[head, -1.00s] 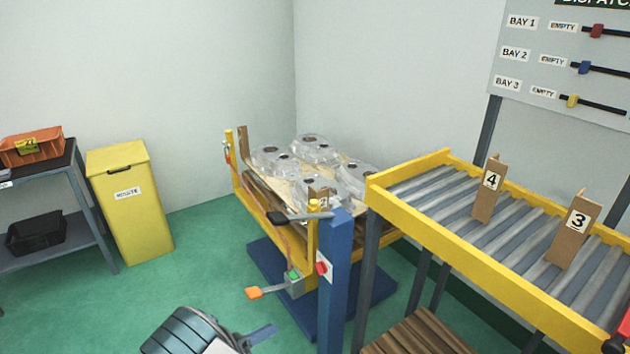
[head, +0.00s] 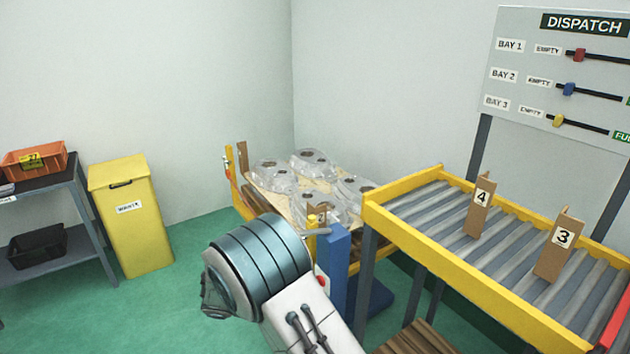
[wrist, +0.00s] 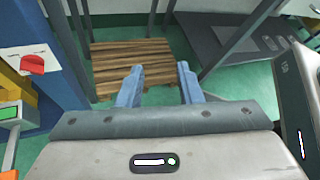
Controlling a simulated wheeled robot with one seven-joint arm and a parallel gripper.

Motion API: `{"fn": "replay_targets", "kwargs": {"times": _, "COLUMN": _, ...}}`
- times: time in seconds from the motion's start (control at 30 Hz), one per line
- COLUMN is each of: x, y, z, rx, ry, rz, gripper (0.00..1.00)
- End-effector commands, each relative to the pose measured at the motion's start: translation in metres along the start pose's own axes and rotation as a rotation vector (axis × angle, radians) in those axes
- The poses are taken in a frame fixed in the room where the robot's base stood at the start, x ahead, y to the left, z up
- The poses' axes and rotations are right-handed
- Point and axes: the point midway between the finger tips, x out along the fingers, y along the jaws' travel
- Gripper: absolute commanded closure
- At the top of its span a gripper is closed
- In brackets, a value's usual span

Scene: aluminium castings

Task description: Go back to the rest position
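In the wrist view my gripper (wrist: 160,86) shows two blue fingers held apart, with nothing between them. It points down over the green floor and a wooden slatted pallet (wrist: 118,62). In the head view my arm rises in the lower middle, in front of the blue post (head: 335,265) of the lift table, and my fingers are hidden there. Several grey castings (head: 310,165) lie on the lift table behind my arm.
A roller conveyor (head: 455,235) with yellow rails and cards 4 (head: 481,205) and 3 (head: 560,245) stands at right. A yellow bin (head: 130,220) and grey shelf (head: 50,270) stand at left. The dispatch board (head: 560,75) hangs behind. Green floor is open at lower left.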

Motion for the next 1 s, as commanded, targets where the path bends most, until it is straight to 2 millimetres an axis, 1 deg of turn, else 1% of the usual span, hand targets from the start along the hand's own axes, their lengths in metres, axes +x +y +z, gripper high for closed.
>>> {"fn": "replay_targets", "kwargs": {"times": 0.03, "x": 0.003, "y": -0.014, "z": 0.023, "rx": 0.073, "ry": 0.065, "rz": -0.021, "gripper": 0.67}}
{"fn": "replay_targets", "kwargs": {"times": 0.1, "x": 0.008, "y": -0.03, "z": 0.043, "rx": 0.171, "ry": 0.148, "rz": -0.048, "gripper": 0.67}}
{"fn": "replay_targets", "kwargs": {"times": 0.27, "x": 0.017, "y": -0.069, "z": 0.082, "rx": 0.404, "ry": 0.329, "rz": -0.116, "gripper": 0.67}}
{"fn": "replay_targets", "kwargs": {"times": 0.4, "x": 0.023, "y": -0.105, "z": 0.112, "rx": 0.616, "ry": 0.475, "rz": -0.181, "gripper": 0.67}}
{"fn": "replay_targets", "kwargs": {"times": 0.53, "x": 0.026, "y": -0.138, "z": 0.136, "rx": 0.82, "ry": 0.601, "rz": -0.247, "gripper": 0.67}}
{"fn": "replay_targets", "kwargs": {"times": 0.7, "x": 0.025, "y": -0.181, "z": 0.161, "rx": 1.094, "ry": 0.756, "rz": -0.335, "gripper": 0.67}}
{"fn": "replay_targets", "kwargs": {"times": 1.0, "x": 0.017, "y": -0.25, "z": 0.191, "rx": 1.588, "ry": 1.0, "rz": -0.499, "gripper": 0.67}}
